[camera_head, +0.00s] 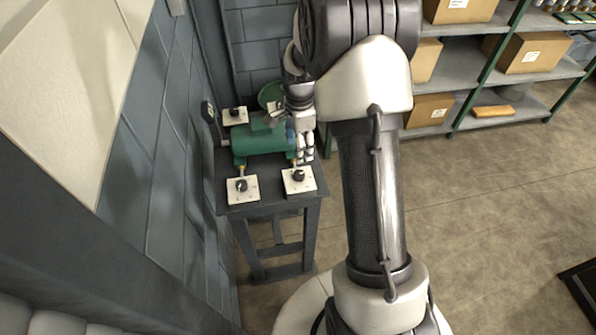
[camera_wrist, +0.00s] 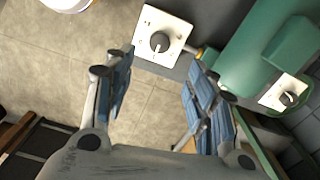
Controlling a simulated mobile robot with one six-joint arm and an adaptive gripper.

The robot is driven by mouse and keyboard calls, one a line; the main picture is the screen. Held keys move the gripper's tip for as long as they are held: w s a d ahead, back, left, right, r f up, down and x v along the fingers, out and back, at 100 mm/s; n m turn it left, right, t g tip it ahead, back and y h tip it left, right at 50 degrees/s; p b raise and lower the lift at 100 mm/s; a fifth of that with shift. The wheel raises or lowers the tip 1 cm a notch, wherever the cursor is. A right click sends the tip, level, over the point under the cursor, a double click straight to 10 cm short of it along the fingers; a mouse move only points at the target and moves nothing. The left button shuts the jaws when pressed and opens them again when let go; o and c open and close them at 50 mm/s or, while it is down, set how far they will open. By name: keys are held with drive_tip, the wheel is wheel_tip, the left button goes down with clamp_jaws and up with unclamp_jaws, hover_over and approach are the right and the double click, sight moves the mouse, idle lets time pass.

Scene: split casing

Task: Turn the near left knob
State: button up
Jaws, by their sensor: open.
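The near left knob (camera_head: 241,185) is a dark round knob on a white square plate (camera_head: 236,197), at the near left corner of a dark table. My gripper (camera_head: 304,157) is right of it and higher in the head view, apart from it, over the right end of the table by the near right knob (camera_head: 299,175). In the wrist view my gripper (camera_wrist: 162,78) is open, with nothing between its fingers. A dark knob (camera_wrist: 160,41) on a white plate lies beyond the fingertips, seemingly the near right one. The near left knob is not clearly seen there.
A green casing (camera_head: 255,139) lies across the table (camera_head: 263,208) behind the near plates; the casing also shows in the wrist view (camera_wrist: 248,60). A far left knob (camera_head: 235,113) stands behind it. A wall closes off the left side. Shelves with boxes (camera_head: 530,52) stand back right.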

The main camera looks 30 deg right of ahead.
sight(299, 174)
wheel_tip(299, 174, down, 12)
drive_tip(key=shift+f+b, duration=0.1)
drive_tip(key=shift+b, duration=0.95)
drive_tip(key=c, duration=1.1)
